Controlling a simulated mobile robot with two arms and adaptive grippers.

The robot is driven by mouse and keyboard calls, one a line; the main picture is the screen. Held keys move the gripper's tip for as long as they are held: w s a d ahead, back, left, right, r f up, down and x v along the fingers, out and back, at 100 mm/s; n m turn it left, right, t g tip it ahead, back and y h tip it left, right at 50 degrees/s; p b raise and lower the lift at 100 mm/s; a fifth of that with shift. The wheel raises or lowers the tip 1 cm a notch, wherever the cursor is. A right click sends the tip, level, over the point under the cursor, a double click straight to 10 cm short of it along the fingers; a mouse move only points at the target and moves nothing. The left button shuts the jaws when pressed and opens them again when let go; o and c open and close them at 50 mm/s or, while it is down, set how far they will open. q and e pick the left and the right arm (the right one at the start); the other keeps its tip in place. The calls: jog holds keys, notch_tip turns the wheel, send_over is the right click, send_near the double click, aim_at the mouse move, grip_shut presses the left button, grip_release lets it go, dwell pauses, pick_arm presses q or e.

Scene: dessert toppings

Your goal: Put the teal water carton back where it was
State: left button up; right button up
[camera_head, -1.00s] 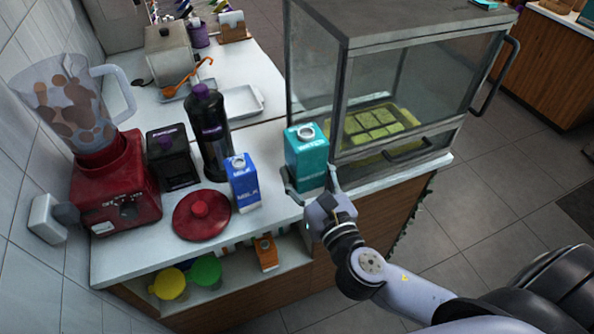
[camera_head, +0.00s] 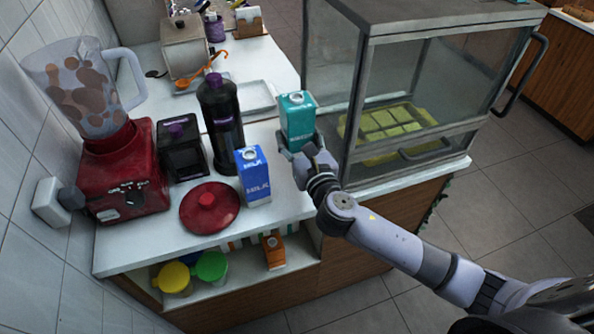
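The teal water carton (camera_head: 297,121) is upright over the counter, between the dark bottle and the glass display case. My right gripper (camera_head: 305,152) comes in from the lower right with its fingers around the carton's lower part, and it is shut on the carton. The carton's base is mostly hidden by the gripper, so I cannot tell whether it touches the counter. My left gripper is not in view.
A blue milk carton (camera_head: 253,177) stands left of my gripper, with a red lid (camera_head: 209,208) beside it. The dark bottle (camera_head: 220,124) stands behind. The glass case (camera_head: 415,90) is close on the right. A shallow tray (camera_head: 258,98) lies behind the teal carton.

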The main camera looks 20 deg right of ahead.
notch_tip(320, 180, down, 6)
jog(key=shift+f+b, duration=0.2)
jog(key=shift+b, duration=0.4)
jog(key=shift+f+b, duration=0.65)
jog(key=shift+f, duration=1.5)
jog(key=shift+f, duration=0.2)
jog(key=o, duration=1.4)
jog(key=shift+r, duration=0.1)
jog(key=shift+o, duration=0.2)
